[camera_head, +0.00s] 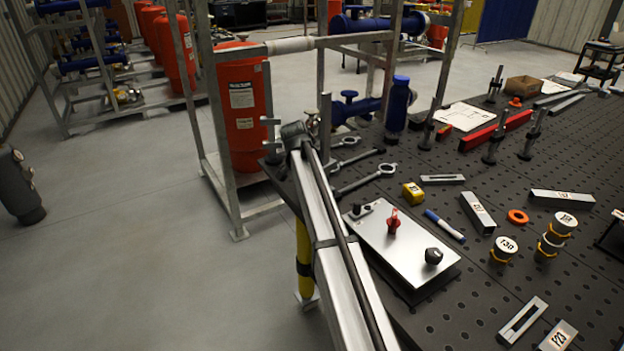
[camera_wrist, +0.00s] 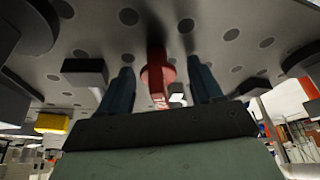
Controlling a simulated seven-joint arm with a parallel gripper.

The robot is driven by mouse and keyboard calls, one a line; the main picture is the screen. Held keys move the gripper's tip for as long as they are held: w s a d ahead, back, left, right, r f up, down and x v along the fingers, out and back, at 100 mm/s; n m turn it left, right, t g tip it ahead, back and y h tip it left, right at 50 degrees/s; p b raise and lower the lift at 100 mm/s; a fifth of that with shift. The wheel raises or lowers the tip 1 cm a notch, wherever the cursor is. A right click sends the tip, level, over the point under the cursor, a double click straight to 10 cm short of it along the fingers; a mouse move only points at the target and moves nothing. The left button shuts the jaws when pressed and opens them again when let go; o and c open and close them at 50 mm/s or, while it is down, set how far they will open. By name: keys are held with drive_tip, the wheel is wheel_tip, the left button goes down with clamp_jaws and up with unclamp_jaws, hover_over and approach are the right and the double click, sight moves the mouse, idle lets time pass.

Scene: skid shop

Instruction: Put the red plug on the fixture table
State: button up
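In the head view a red plug (camera_head: 393,222) stands upright on a silver plate (camera_head: 375,243), beside a black knob. The plate lies on the dark, hole-studded fixture table (camera_head: 470,315). My gripper (camera_wrist: 162,82) shows only in the wrist view. Its two dark blue fingers are apart. A red part (camera_wrist: 157,75) with a round flange and a narrow bar shows between them, with gaps on both sides. I cannot tell how far beyond the fingertips it lies. The holed surface fills the top of that view. The head view shows no gripper at the plug.
Around the plate are a yellow block (camera_head: 413,193), a blue marker (camera_head: 445,225), an orange ring (camera_head: 517,216) and labelled cylinders (camera_head: 503,249). Clamp posts and a red bar (camera_head: 495,131) stand farther back. Bare table shows at front.

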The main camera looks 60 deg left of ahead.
drive_tip(key=v, duration=1.2)
drive_tip(key=shift+r, duration=0.1)
